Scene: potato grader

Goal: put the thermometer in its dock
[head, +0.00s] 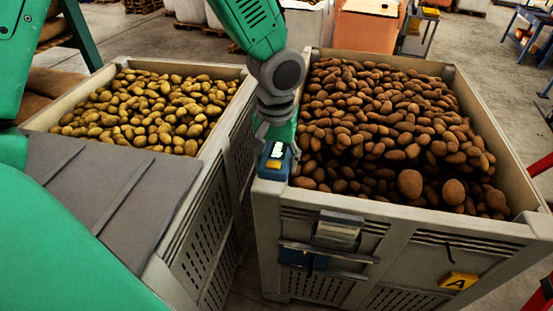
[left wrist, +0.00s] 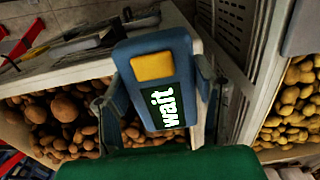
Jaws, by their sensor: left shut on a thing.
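The thermometer (head: 272,163) is a blue handheld body with a yellow button and a lit screen. My left gripper (head: 277,138) is shut on it, above the near left corner of the right-hand crate. In the left wrist view the thermometer (left wrist: 152,85) sits between the two fingers, and its screen reads "wait". On the crate's front wall is a grey holder-like fitting (head: 338,230) with grey bars and a dark blue part (head: 296,256) below; I cannot tell which part is the dock. The thermometer is apart from this fitting. My right gripper is not in view.
A second crate (head: 205,215) with paler potatoes (head: 150,110) stands to the left. A narrow gap separates them.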

